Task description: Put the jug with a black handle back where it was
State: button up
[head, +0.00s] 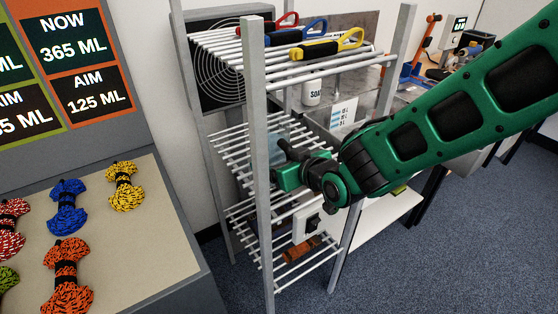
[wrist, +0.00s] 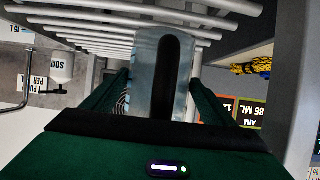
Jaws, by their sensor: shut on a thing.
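The clear bluish jug (wrist: 145,75) with a black handle (wrist: 167,75) is between the fingers of my gripper (wrist: 160,100) in the wrist view. My gripper is shut on it. In the head view my gripper (head: 288,172) reaches into the rack at its middle shelf (head: 235,150). A pale bluish part of the jug (head: 277,147) shows just beyond the gripper, partly hidden by the rack's front post. I cannot tell whether the jug's base touches the shelf bars.
The rack (head: 254,120) has grey posts close around my gripper. A soap bottle (head: 311,93) stands behind. Rope bundles (head: 67,207) lie on the left counter.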

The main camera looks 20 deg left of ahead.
jog(key=shift+f, duration=0.1)
jog(key=o, duration=2.1)
jog(key=shift+f, duration=0.1)
jog(key=shift+d, duration=0.1)
